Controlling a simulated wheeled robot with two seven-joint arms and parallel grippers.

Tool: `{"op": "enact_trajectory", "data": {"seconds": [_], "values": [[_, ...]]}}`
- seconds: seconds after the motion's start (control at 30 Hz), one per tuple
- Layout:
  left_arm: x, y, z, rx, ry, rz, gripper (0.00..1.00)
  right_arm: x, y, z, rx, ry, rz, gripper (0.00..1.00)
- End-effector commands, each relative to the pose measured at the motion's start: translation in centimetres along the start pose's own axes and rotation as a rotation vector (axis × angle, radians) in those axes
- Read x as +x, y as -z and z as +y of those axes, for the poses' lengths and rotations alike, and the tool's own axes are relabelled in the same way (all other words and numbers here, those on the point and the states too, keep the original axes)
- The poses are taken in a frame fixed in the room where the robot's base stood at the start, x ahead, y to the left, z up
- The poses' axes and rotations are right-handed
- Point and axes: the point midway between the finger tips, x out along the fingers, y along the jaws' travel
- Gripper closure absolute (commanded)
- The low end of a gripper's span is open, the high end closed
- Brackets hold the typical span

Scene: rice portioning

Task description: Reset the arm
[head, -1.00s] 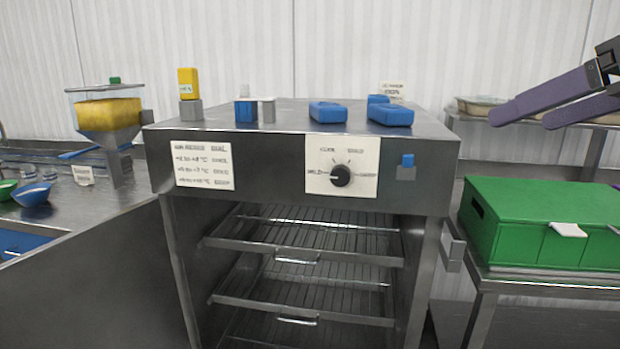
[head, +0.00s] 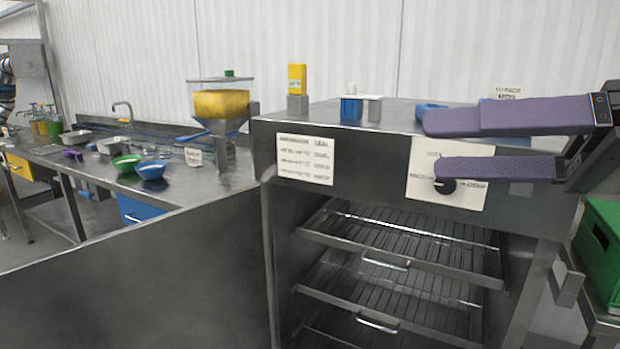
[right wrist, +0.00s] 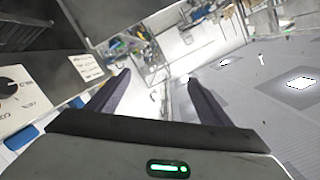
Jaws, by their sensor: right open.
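My right gripper (head: 455,143) comes in from the right edge of the head view. Its two purple fingers are spread apart and nothing shows between them. They overlap the front panel and top of the steel cabinet (head: 375,150) in the picture and hide part of the dial plate. In the right wrist view the fingers (right wrist: 152,92) are also apart with no object between them. My left gripper is not in view.
The open-fronted cabinet holds wire racks (head: 405,235). A yellow-filled hopper (head: 222,103), a green bowl (head: 125,163) and a blue bowl (head: 151,171) stand on the left counter. A green box (head: 601,255) is at the right edge.

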Motion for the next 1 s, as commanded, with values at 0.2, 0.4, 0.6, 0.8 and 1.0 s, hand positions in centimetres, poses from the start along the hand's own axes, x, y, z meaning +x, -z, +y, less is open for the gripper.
{"op": "enact_trajectory", "data": {"seconds": [0.2, 0.4, 0.6, 0.8, 1.0], "values": [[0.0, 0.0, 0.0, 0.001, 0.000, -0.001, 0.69, 2.8, -1.0, 5.5, 0.075, -0.049, 0.050, 0.27], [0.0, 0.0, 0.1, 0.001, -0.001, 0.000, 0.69, 4.5, -4.0, 14.7, 0.124, -0.213, 0.102, 0.27], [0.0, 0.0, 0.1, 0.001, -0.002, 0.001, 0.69, 4.9, -11.9, 26.1, 0.123, -0.459, 0.103, 0.27], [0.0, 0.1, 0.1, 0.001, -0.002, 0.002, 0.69, 2.8, -24.0, 35.3, 0.023, -0.711, 0.005, 0.27], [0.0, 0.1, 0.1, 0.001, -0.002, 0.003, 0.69, -1.3, -37.9, 39.4, -0.155, -0.879, -0.193, 0.27]]}}
